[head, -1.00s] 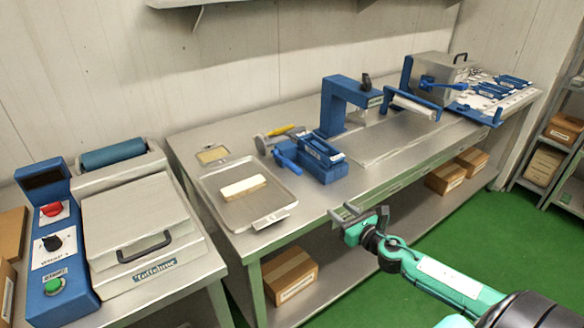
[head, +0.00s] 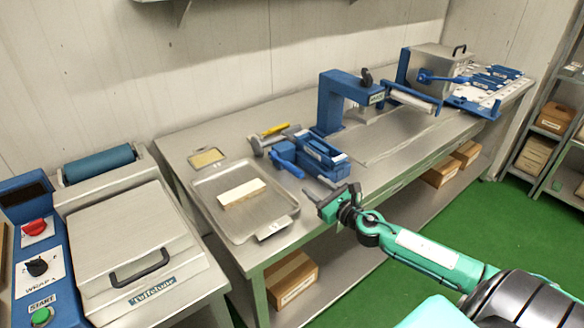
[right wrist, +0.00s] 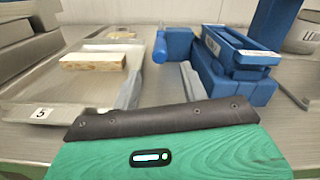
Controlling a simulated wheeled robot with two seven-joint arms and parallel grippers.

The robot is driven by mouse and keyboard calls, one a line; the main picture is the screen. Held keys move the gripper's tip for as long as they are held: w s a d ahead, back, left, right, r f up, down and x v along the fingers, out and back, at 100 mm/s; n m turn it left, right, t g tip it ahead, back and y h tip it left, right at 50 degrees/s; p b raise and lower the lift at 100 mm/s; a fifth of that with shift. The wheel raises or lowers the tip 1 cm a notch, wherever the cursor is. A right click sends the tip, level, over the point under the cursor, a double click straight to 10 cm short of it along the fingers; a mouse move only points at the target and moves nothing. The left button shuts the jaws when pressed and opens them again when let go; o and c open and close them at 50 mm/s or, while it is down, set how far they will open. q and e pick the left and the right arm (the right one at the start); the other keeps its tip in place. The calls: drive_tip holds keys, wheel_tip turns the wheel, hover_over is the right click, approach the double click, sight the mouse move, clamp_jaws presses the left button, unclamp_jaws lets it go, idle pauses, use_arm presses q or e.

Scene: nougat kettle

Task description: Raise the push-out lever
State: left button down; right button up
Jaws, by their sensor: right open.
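The blue moulding box (head: 318,157) stands on the steel bench, and in the right wrist view the box (right wrist: 232,55) is at the upper right. The push-out lever looks to be the blue handle (head: 286,166) at its left side; it lies low and slants down towards the front. In the right wrist view this lever (right wrist: 160,46) shows its rounded blue end near the top centre. My right gripper (head: 316,189) is open and empty at the bench's front edge, just in front of the lever and apart from it. My left gripper is not in view.
A metal tray (head: 228,221) with a pale nougat bar (head: 241,193) lies left of the gripper. Behind the lever are a scraper-like tool (head: 266,146) and a yellow-handled tool (head: 276,129). A blue press (head: 341,92) stands behind the box.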

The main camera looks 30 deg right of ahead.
sight(285, 163)
drive_tip(key=w, duration=0.3)
drive_tip(key=w+p, duration=0.1)
drive_tip(key=w, duration=0.2)
drive_tip(key=w+a+p, duration=0.1)
drive_tip(key=w, duration=0.3)
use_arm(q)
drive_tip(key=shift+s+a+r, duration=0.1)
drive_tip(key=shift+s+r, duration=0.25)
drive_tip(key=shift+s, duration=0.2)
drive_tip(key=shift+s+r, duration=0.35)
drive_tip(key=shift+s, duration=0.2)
use_arm(e)
drive_tip(key=shift+w, duration=0.7)
clamp_jaws()
